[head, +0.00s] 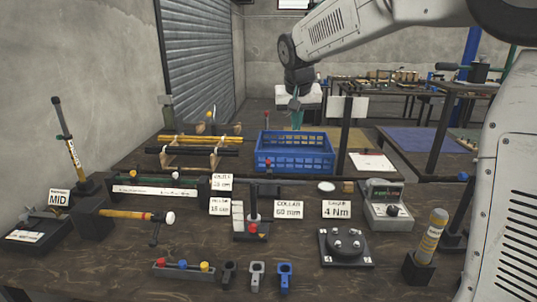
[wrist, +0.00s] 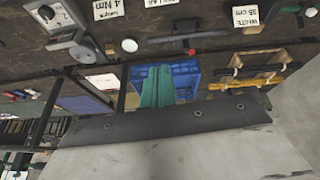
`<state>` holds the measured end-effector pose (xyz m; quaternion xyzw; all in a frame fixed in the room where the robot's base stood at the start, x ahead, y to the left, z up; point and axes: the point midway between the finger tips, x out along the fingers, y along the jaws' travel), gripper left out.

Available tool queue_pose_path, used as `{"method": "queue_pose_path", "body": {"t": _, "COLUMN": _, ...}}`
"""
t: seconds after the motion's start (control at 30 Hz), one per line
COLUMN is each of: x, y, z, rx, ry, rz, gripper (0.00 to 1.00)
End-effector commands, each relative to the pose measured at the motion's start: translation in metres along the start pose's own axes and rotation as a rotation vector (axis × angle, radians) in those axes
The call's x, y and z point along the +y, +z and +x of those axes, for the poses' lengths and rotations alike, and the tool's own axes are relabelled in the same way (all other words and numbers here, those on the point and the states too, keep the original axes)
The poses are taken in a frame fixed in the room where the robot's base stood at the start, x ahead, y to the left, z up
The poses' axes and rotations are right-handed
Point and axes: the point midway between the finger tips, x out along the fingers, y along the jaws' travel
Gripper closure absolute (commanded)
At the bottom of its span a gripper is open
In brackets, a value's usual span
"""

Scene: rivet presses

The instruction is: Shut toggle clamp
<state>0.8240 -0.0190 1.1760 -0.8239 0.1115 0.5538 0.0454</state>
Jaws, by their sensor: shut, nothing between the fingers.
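My gripper (head: 297,117) hangs high above the back of the bench, over the blue crate, with its teal fingers pointing down. The fingers (wrist: 157,86) are together and empty in the wrist view. A fixture with an upright dark post, a white block and a red knob (head: 252,222) stands at the middle front of the bench; it looks like the toggle clamp, but I cannot be sure, and its handle position is too small to tell. My gripper is well behind and above it, not touching it.
The blue crate (head: 295,155) sits at the back. Signs such as the COLLAR card (head: 289,209), a round dark fixture (head: 346,246), a grey meter (head: 388,206) and a yellow cylinder in a stand (head: 430,238) crowd the front. Yellow and black bars (head: 200,139) lie at back left.

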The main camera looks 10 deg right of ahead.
Motion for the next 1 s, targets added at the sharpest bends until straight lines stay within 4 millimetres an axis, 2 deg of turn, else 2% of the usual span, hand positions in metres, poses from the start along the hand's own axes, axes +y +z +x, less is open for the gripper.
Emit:
{"method": "queue_pose_path", "body": {"t": 0.03, "x": -0.012, "y": -0.024, "z": 0.022, "rx": 0.013, "ry": 0.002, "rz": 0.011, "gripper": 1.0}}
{"method": "queue_pose_path", "body": {"t": 0.1, "x": -0.027, "y": -0.054, "z": 0.046, "rx": 0.042, "ry": 0.003, "rz": 0.031, "gripper": 1.0}}
{"method": "queue_pose_path", "body": {"t": 0.2, "x": -0.047, "y": -0.088, "z": 0.078, "rx": 0.078, "ry": 0.001, "rz": 0.053, "gripper": 1.0}}
{"method": "queue_pose_path", "body": {"t": 0.3, "x": -0.063, "y": -0.112, "z": 0.104, "rx": 0.105, "ry": -0.003, "rz": 0.072, "gripper": 1.0}}
{"method": "queue_pose_path", "body": {"t": 0.43, "x": -0.075, "y": -0.129, "z": 0.125, "rx": 0.129, "ry": -0.008, "rz": 0.086, "gripper": 1.0}}
{"method": "queue_pose_path", "body": {"t": 0.67, "x": -0.079, "y": -0.136, "z": 0.148, "rx": 0.135, "ry": -0.008, "rz": 0.092, "gripper": 1.0}}
{"method": "queue_pose_path", "body": {"t": 1.0, "x": -0.078, "y": -0.145, "z": 0.218, "rx": 0.134, "ry": -0.008, "rz": 0.092, "gripper": 1.0}}
